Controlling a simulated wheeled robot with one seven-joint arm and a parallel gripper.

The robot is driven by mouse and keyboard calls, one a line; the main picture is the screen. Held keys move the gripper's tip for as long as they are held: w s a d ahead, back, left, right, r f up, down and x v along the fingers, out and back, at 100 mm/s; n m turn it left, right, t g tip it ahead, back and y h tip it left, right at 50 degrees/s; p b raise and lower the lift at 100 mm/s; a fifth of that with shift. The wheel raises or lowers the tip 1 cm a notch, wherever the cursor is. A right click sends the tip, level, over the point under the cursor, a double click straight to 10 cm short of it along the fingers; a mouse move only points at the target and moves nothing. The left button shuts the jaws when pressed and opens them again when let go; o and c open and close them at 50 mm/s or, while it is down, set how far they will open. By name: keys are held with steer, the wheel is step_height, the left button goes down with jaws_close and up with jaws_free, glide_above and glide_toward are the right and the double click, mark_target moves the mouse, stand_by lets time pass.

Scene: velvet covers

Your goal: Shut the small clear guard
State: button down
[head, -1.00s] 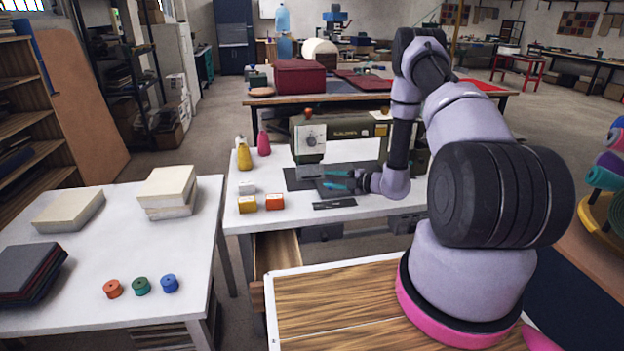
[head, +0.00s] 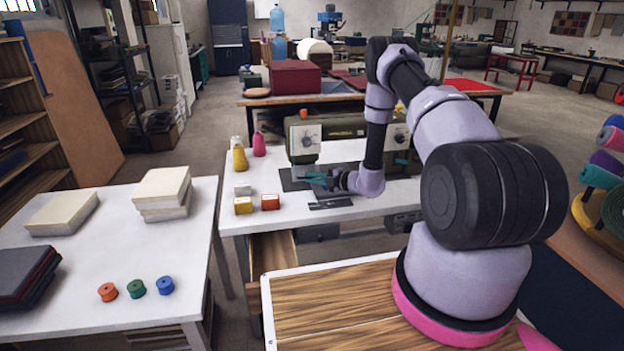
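The sewing machine (head: 345,133), olive green with a pale dial plate on its head, stands on the white table. A dark bed plate (head: 288,184) lies under its head. The small clear guard is too small and faint to make out surely; a see-through patch shows under the machine head, close to my fingertips. My gripper (head: 314,179), with teal fingers, points left over the dark plate, just below the machine head. The fingers look close together, but their gap is too small to read. Whether they touch the guard I cannot tell.
A dark flat strip (head: 330,203) lies in front. A drawer (head: 273,258) hangs open below. The left table holds foam blocks (head: 162,187) and spools.

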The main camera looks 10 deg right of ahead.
steer(key=shift+w+f+n+t+y, duration=0.15)
steer(key=shift+f+n+t+y, duration=0.25)
steer(key=shift+t, duration=0.2)
steer(key=c, duration=0.9)
jaws_free()
steer(key=shift+c, duration=0.2)
steer(key=v, duration=1)
steer(key=shift+s+d+r, duration=0.15)
steer(key=shift+s+d, duration=0.15)
